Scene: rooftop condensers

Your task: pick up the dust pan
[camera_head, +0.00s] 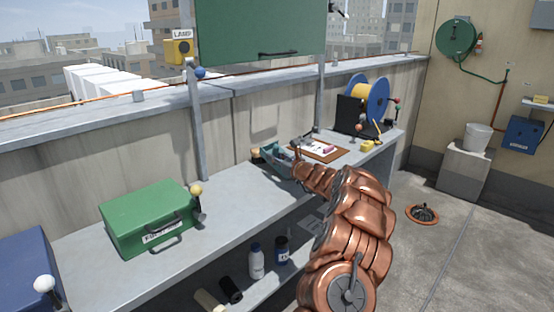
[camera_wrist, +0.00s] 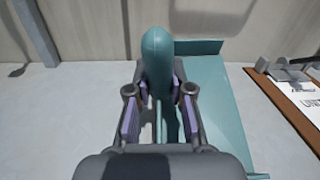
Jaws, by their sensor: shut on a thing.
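The teal dust pan (camera_wrist: 215,90) rests on the grey workbench near the wall, its flat pan to the right of my gripper in the wrist view. Its rounded teal handle (camera_wrist: 157,58) stands up between my fingers. My gripper (camera_wrist: 160,95) is shut on the handle, with a purple pad on each side of it. In the head view the dust pan (camera_head: 272,160) shows as a small teal shape at the middle of the bench, partly hidden by my arm and gripper (camera_head: 297,158).
A clipboard (camera_head: 325,153) lies just right of the dust pan. A green box (camera_head: 148,217) stands on the bench at left, with bare bench between. A blue reel (camera_head: 376,95) and black panel stand at the far end. The concrete parapet (camera_head: 250,115) runs close behind.

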